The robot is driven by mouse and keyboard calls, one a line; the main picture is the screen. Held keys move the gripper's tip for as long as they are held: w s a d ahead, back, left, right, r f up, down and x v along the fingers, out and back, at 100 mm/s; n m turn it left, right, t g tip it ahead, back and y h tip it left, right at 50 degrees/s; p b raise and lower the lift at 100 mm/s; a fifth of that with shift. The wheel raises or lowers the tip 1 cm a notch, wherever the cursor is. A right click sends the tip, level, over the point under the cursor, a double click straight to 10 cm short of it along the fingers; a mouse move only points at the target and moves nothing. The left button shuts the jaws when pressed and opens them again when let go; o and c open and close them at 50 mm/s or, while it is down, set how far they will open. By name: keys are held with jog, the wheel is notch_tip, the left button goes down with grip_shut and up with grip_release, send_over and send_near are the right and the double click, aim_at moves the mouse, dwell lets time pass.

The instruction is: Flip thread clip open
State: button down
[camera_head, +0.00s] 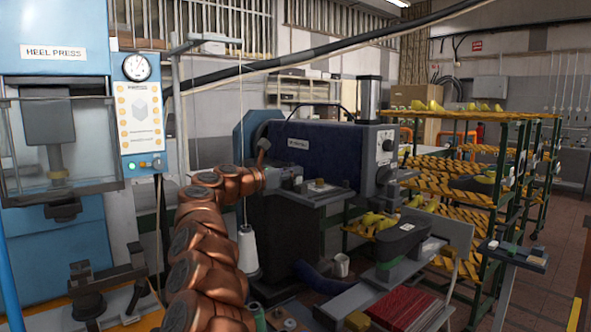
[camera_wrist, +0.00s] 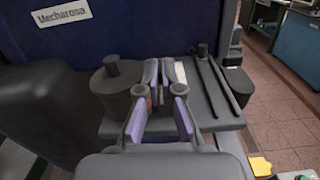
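My gripper (camera_head: 285,180) is at the end of my copper-coloured arm, at the front of the dark blue machine (camera_head: 320,148), over a small grey shelf (camera_head: 325,196). In the wrist view, my gripper (camera_wrist: 160,85) has purple-padded fingers with a narrow gap between them, and I see nothing held there. A small pale piece (camera_wrist: 180,73) stands right beside the fingertips, and I cannot tell whether they touch it. I cannot make out the thread clip for certain; it may be this piece.
On the shelf, a dark round pot (camera_wrist: 116,84) stands left of the fingers and two dark rods (camera_wrist: 222,85) lie at the right. The blue heel press (camera_head: 60,130) is at the left. Racks of yellow lasts (camera_head: 470,160) stand at the right.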

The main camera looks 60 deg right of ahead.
jog(key=shift+w+r+n+p, duration=0.15)
jog(key=shift+w+n+p, duration=0.2)
jog(key=shift+n, duration=0.35)
jog(key=c, duration=1.4)
grip_release()
jog(key=shift+d, duration=0.1)
jog(key=shift+v, duration=4.05)
